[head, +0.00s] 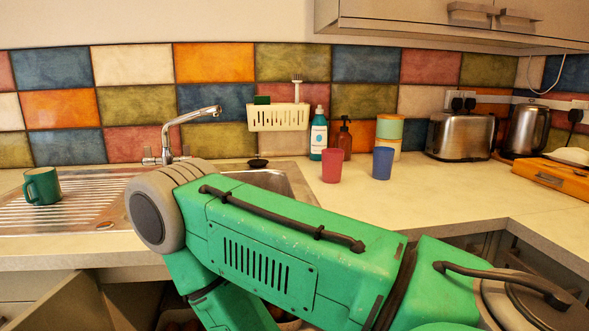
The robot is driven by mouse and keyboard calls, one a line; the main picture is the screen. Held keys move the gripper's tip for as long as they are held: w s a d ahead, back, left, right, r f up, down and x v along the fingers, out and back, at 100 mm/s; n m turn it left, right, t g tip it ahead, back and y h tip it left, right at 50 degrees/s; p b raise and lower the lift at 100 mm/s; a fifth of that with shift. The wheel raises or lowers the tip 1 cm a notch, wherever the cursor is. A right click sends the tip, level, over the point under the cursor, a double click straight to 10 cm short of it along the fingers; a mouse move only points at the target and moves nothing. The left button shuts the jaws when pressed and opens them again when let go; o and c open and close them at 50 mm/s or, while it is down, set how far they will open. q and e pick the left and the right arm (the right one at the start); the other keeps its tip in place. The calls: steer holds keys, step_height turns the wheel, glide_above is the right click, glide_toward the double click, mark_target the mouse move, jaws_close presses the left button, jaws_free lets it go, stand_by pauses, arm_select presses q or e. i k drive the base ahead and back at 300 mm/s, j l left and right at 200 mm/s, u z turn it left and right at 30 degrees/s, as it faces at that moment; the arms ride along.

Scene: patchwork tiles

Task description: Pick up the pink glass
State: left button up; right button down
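The pink glass (332,167) stands upright on the worktop, to the right of the sink and in front of the soap bottles. A blue glass (382,164) stands just to its right, with a small gap between them. My green arm fills the lower middle of the head view, coming in from the lower right and bending down at the left. It covers part of the sink and the worktop's front edge, below the pink glass. Neither gripper shows in the head view.
A green mug (43,187) stands on the drainer at the left. A tap (185,130) rises behind the sink. The worktop (440,185) right of the blue glass is clear.

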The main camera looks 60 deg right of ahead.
mark_target(333, 160)
steer(key=z, duration=2.1)
steer(key=i+l+z, duration=0.1)
steer(key=z, duration=0.5)
